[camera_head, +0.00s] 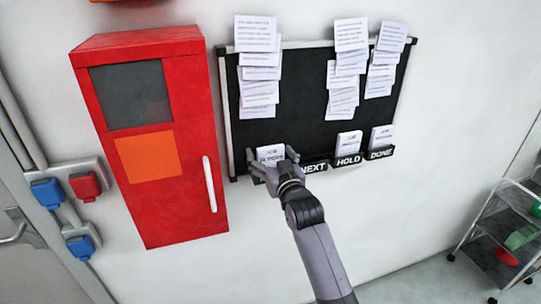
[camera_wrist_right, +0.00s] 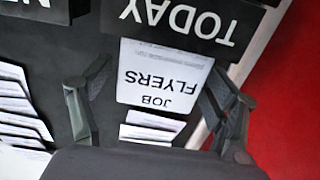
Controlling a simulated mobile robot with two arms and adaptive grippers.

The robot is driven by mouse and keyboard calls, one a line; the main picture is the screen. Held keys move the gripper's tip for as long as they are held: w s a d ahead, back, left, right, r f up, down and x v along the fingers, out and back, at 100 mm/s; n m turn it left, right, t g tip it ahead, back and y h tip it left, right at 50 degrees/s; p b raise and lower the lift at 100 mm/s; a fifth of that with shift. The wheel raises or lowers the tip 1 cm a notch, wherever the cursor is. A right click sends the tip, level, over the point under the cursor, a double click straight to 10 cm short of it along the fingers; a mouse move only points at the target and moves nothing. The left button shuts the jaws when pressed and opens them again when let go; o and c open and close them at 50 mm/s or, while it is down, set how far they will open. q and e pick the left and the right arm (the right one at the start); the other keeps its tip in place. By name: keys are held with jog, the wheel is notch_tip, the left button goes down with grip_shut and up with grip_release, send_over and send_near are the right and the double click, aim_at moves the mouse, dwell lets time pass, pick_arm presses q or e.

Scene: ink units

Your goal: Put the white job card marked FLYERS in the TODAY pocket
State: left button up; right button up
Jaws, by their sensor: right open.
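The white job card marked FLYERS (camera_wrist_right: 163,75) appears upside down in the right wrist view. Its lower edge meets the lip of the black TODAY pocket (camera_wrist_right: 180,20) and looks tucked behind it. In the head view the card (camera_head: 269,152) stands upright at the board's lower left. My right gripper (camera_head: 273,160) is open at the card, and it hides most of the TODAY pocket there. In the right wrist view its two fingers (camera_wrist_right: 158,98) are apart, one on each side of the card, with gaps visible. My left gripper is not in view.
The black board (camera_head: 305,115) carries hanging paper sheets (camera_head: 259,72) above the pockets. The NEXT pocket (camera_head: 314,167) is beside my gripper; the HOLD (camera_head: 348,160) and DONE (camera_head: 381,154) pockets hold cards. A red cabinet (camera_head: 190,110) stands close left. A wire shelf (camera_head: 500,240) is lower right.

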jog(key=shift+r, duration=0.2)
jog(key=b+v, duration=0.2)
jog(key=v, duration=1)
notch_tip(320, 180, down, 20)
jog(key=d+g+h, duration=0.1)
jog(key=g, duration=0.3)
jog(key=s+d+f+g+h, duration=0.1)
jog(key=s+d+f, duration=0.15)
jog(key=f, duration=0.55)
jog(key=s+d+f+g, duration=0.1)
jog(key=s+f+g, duration=0.15)
jog(key=f, duration=0.55)
jog(key=s+d+f+h, duration=0.1)
jog(key=s+f, duration=0.3)
jog(key=f, duration=0.3)
jog(key=s+d+f+g+h, duration=0.1)
jog(key=s+d+f+g, duration=0.15)
jog(key=s+f, duration=0.65)
jog(key=s+d+f+g, duration=0.2)
jog(key=s+d+f, duration=0.2)
jog(key=s+f, duration=0.5)
jog(key=s+d+f+g, duration=0.2)
jog(key=s+d+f, duration=0.2)
jog(key=s, duration=0.8)
jog(key=s+d+f+m+g+h, duration=0.1)
jog(key=s+d+f, duration=0.3)
jog(key=s, duration=0.9)
jog(key=shift+f+g+h, duration=0.3)
jog(key=shift+f+g, duration=0.05)
jog(key=shift+g, duration=0.25)
